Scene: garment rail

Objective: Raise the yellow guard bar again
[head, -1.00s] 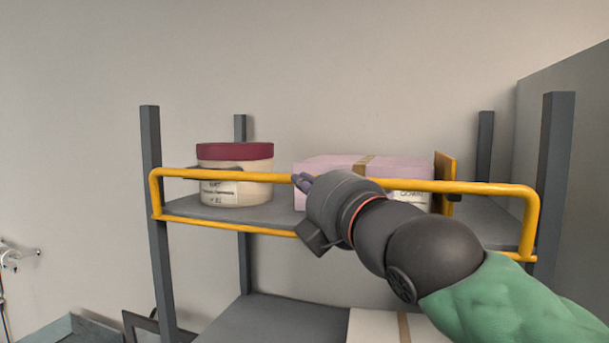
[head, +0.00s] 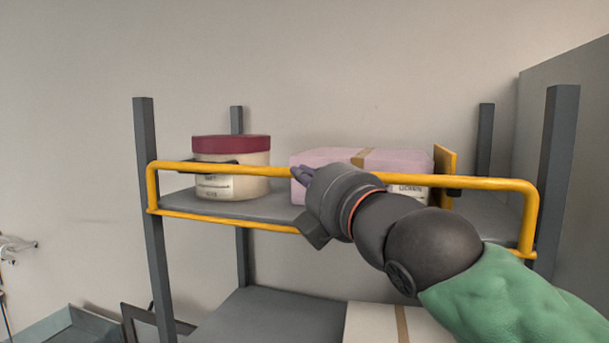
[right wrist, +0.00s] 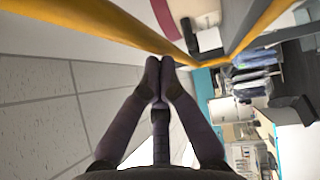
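The yellow guard bar (head: 262,170) runs across the front of the upper shelf in the head view. Its bent ends come down at the left and right front posts. It stands above the yellow lower rail (head: 225,219), in front of the goods. My right gripper (head: 299,173) is at the bar's middle, its dark fingertips overlapping it. In the right wrist view, the fingertips (right wrist: 160,64) are together with nothing seen between them. The bar (right wrist: 105,24) passes just beyond them; I cannot tell whether they touch. My left gripper is not in view.
A round cream box with a dark red lid (head: 231,165) and a pink box (head: 325,160) stand on the upper shelf (head: 270,207) behind the bar. A yellow upright plate (head: 445,175) stands right of the pink box. Grey posts (head: 153,220) frame the rack.

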